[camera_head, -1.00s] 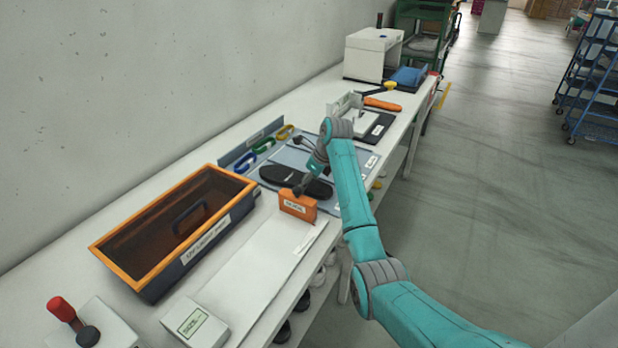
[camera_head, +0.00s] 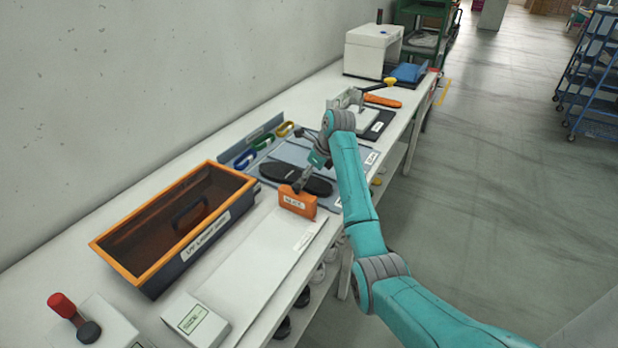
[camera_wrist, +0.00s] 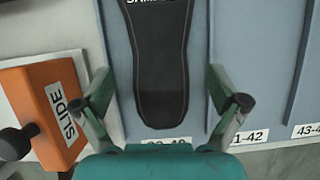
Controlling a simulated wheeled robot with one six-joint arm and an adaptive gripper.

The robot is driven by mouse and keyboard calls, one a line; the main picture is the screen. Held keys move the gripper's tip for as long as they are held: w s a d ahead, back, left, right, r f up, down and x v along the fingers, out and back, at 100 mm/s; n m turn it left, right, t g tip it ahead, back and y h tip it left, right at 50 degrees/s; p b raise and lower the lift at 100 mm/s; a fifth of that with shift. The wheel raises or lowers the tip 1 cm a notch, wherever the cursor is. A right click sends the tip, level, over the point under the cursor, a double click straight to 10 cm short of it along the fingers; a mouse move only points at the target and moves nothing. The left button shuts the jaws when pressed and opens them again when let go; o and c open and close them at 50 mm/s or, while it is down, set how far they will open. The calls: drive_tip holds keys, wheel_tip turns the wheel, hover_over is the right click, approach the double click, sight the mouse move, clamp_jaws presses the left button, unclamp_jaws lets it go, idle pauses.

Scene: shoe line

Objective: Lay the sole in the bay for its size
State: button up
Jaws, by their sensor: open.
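A black sole (camera_wrist: 160,60) lies lengthwise in a grey-blue bay in the wrist view, with white lettering cut off at the top edge. In the head view the sole (camera_head: 282,176) lies on the blue-grey tray (camera_head: 352,168), partly behind my gripper. My gripper (camera_wrist: 160,90) is open, with one finger on each side of the sole and gaps between. The label below the sole is half hidden by my gripper and ends in 40. Bays to the right bear partly visible labels, one reading 1-42.
An orange block (camera_wrist: 42,112) marked SLIDE stands left of my gripper; it also shows in the head view (camera_head: 297,202). An orange-rimmed dark box (camera_head: 125,268) stands further left. A white sheet (camera_head: 262,262) lies in front.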

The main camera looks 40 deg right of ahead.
drive_tip(key=v, duration=1)
drive_tip(key=shift+r, duration=0.2)
drive_tip(key=shift+s+d, duration=0.1)
drive_tip(key=shift+s, duration=0.05)
